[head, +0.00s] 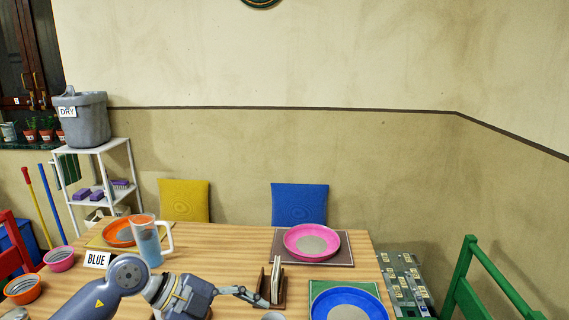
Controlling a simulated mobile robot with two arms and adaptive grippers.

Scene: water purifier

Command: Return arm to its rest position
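My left arm comes in from the lower left and reaches right, low over the near side of the wooden table (215,240). My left gripper (256,297) points right, in front of or beside a brown napkin holder (277,284). Its fingers are small and seen from the side, so I cannot tell whether they are open or touch the holder. I see nothing clearly held in them. My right gripper is not in view.
A pink plate (312,242) and a blue plate (347,304) lie to the right. Chairs surround the table, including a green one (480,285).

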